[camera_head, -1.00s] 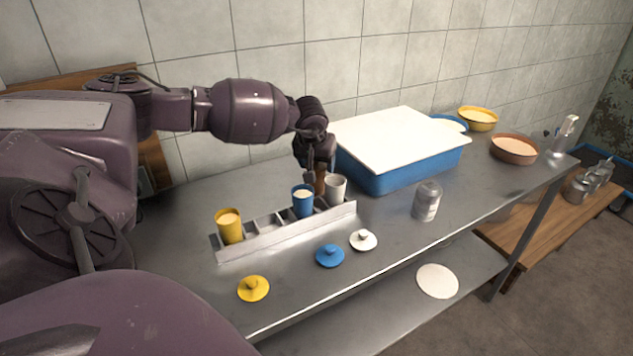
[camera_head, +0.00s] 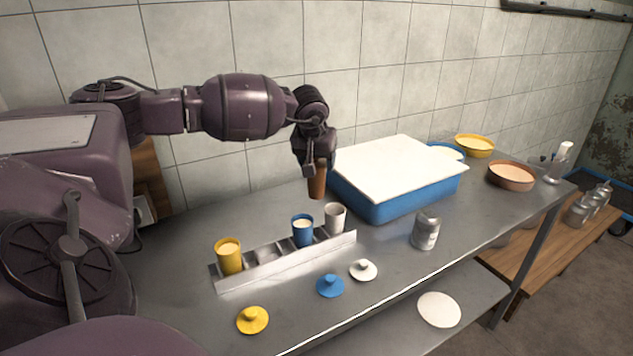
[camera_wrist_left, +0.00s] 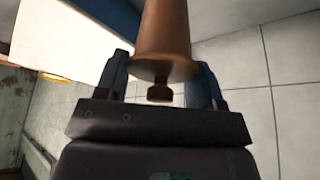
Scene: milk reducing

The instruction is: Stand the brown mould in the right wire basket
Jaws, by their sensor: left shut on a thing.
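The brown mould (camera_head: 317,181) is a tapered cup held in my left gripper (camera_head: 315,165), in the air behind the metal rack and left of the blue tub. The wrist view shows the brown mould (camera_wrist_left: 165,38) between the two fingers of my left gripper (camera_wrist_left: 161,78). The metal rack (camera_head: 290,262) holds a yellow mould (camera_head: 229,258), a blue mould (camera_head: 302,232) and a white mould (camera_head: 335,218); other compartments are empty. I can make out no wire basket in these frames. My right gripper is out of view.
A blue tub (camera_head: 400,207) with a white top (camera_head: 395,165) stands close right of the gripper. Bowls (camera_head: 511,176) stand at the far end.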

